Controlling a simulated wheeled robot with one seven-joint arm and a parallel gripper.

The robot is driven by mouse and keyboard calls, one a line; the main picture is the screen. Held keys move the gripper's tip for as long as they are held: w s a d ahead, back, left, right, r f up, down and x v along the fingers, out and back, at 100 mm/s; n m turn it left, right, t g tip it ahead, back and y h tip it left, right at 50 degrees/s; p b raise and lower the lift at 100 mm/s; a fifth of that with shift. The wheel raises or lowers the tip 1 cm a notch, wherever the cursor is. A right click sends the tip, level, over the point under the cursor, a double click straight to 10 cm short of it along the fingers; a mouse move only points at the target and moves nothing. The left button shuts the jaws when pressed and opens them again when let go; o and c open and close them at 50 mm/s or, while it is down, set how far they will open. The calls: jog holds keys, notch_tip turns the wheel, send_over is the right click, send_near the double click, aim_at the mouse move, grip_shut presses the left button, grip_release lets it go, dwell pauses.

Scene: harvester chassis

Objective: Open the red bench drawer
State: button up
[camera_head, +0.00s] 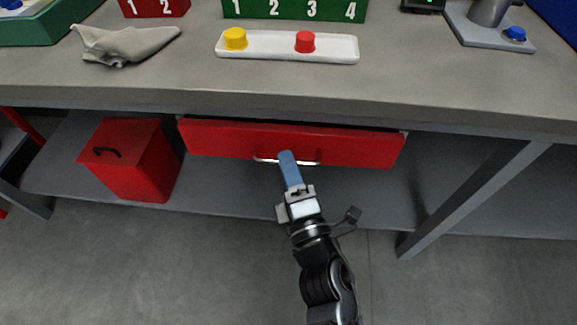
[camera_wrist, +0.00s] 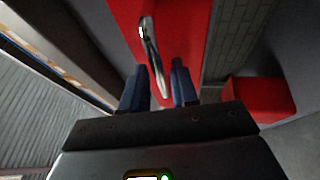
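The red bench drawer (camera_head: 350,147) hangs under the grey benchtop, with its front face towards me. Its silver handle (camera_head: 306,162) runs along the lower middle of that face. My gripper (camera_head: 287,157) is at the handle, its blue fingers covering the handle's middle. In the wrist view the drawer front (camera_wrist: 185,22) is red, and the handle (camera_wrist: 152,60) reaches down between my two blue fingers (camera_wrist: 157,85). The fingers stand apart with gaps beside the handle. Whether either finger touches it is unclear.
A red box (camera_head: 132,162) with a dark handle stands on the lower shelf, left of the drawer. A slanted bench leg (camera_head: 470,197) is at the right. The benchtop (camera_head: 180,75) holds a cloth (camera_head: 125,43) and a white tray (camera_head: 270,54) with yellow and red pieces. The floor in front is clear.

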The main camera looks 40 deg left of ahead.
grip_shut()
dwell(0.3)
